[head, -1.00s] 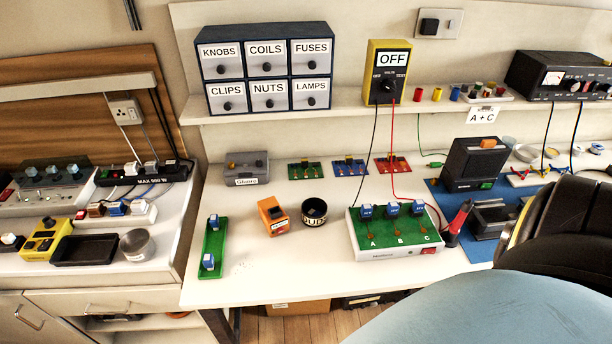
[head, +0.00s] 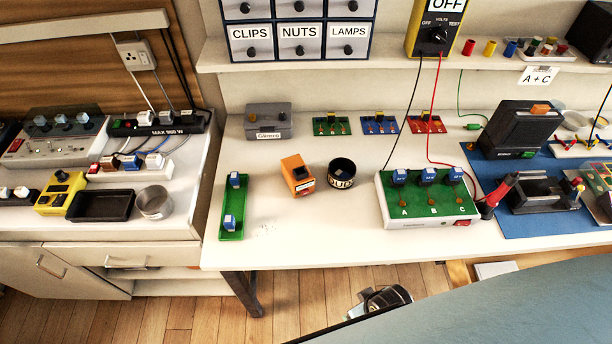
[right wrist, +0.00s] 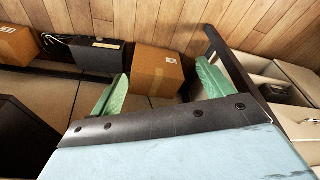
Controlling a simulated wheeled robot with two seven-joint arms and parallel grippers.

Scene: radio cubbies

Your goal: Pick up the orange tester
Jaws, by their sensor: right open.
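The orange tester (head: 298,175), a small orange box with a dark top fitting and a white label, stands on the white bench in the head view. It sits between the green strip and the round black tub. My right gripper (right wrist: 162,90) shows in the right wrist view with its two green fingers wide apart and nothing between them. That view looks toward the floor area, and the tester is not in it. A large blue-grey part of mine fills the lower right of the head view. My left gripper is not in view.
The green strip (head: 231,207) lies left of the tester, the black tub (head: 341,177) close to its right. A green-topped board (head: 430,207) stands further right. Bare bench lies in front. The right wrist view shows a cardboard box (right wrist: 155,72) and a table leg (right wrist: 231,62).

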